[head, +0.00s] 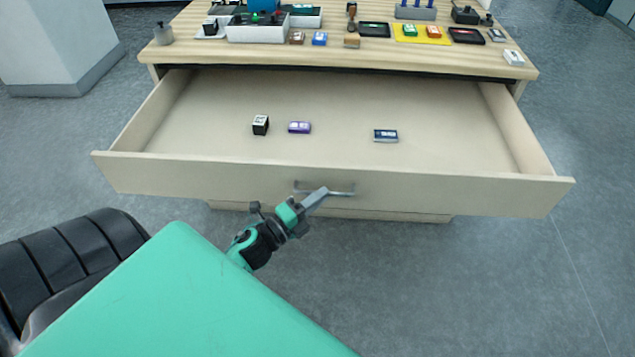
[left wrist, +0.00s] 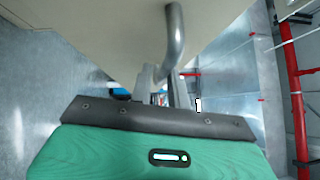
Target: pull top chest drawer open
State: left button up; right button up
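The top drawer (head: 185,175) of the chest stands far out from under the chest top, with its inside in view. Its grey bar handle (head: 342,193) is on the middle of the front panel. My left gripper (head: 317,196) is at this handle, its fingers reaching up to the bar from below left. In the left wrist view, the curved handle (left wrist: 175,35) runs down between the two fingers (left wrist: 162,88), which look closed on it. The exact contact is partly hidden. My right gripper is not in view.
Inside the drawer lie a black-and-white box (head: 260,125), a purple box (head: 299,127) and a dark blue-and-white box (head: 386,136). The wooden chest top (head: 270,57) holds trays, stamps and small boxes. A white pillar (head: 55,45) stands at left; floor at right is clear.

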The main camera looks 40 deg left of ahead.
pick_arm(q)
jog(key=shift+o, duration=1.1)
jog(key=shift+s+r, duration=0.1)
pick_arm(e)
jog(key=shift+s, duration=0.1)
pick_arm(q)
jog(key=shift+s+a, duration=0.1)
